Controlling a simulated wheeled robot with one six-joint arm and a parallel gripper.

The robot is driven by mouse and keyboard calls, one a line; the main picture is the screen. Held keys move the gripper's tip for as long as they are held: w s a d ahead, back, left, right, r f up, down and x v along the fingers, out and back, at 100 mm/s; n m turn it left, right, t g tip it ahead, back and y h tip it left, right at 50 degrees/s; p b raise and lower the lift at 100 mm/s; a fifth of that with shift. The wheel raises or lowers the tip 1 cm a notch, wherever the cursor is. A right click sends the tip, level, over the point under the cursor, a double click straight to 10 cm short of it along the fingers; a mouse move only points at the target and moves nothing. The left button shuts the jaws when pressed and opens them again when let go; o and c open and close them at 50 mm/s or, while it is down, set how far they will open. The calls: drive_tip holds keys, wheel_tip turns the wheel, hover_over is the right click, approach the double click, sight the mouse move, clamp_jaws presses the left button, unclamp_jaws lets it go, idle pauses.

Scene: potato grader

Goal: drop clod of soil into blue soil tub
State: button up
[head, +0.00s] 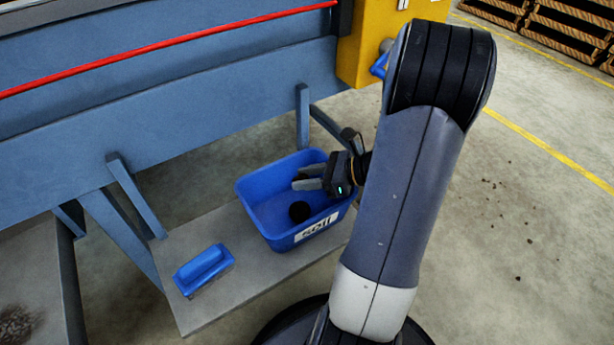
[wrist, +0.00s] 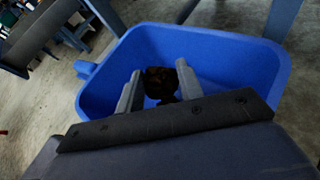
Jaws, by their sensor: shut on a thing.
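A dark brown clod of soil (wrist: 159,82) is between the two fingers of my gripper (wrist: 156,88) in the wrist view. The fingers are shut on it. The blue soil tub (wrist: 230,60) lies around and beneath the fingertips in that view. In the head view my gripper (head: 302,178) reaches in from the right over the open blue soil tub (head: 268,212), which bears a white "soil" label. A dark round lump (head: 300,211) shows inside the tub below the fingers; I cannot tell whether it is the held clod or another one.
The tub stands on a grey shelf (head: 215,222). A blue-handled brush or block (head: 204,268) lies left of it. The blue machine frame (head: 170,120) with a red line rises behind, with a yellow box (head: 370,45) at its right. Floor at the right is open, with scattered crumbs.

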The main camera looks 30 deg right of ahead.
sight(307, 177)
drive_tip(key=o, duration=1)
drive_tip(key=shift+o, duration=0.2)
drive_tip(key=p+v, duration=0.3)
drive_tip(key=v, duration=0.7)
drive_tip(key=shift+s+d+r, duration=0.25)
drive_tip(key=b+x, duration=0.3)
drive_tip(key=x, duration=0.7)
drive_tip(key=shift+f, duration=0.25)
drive_tip(key=p, duration=0.1)
drive_tip(key=r, duration=0.1)
drive_tip(key=r+p, duration=0.1)
drive_tip(key=shift+w+a+r+p, duration=0.25)
drive_tip(key=shift+p, duration=0.05)
drive_tip(key=shift+r+p, duration=0.7)
drive_tip(key=shift+p, duration=0.1)
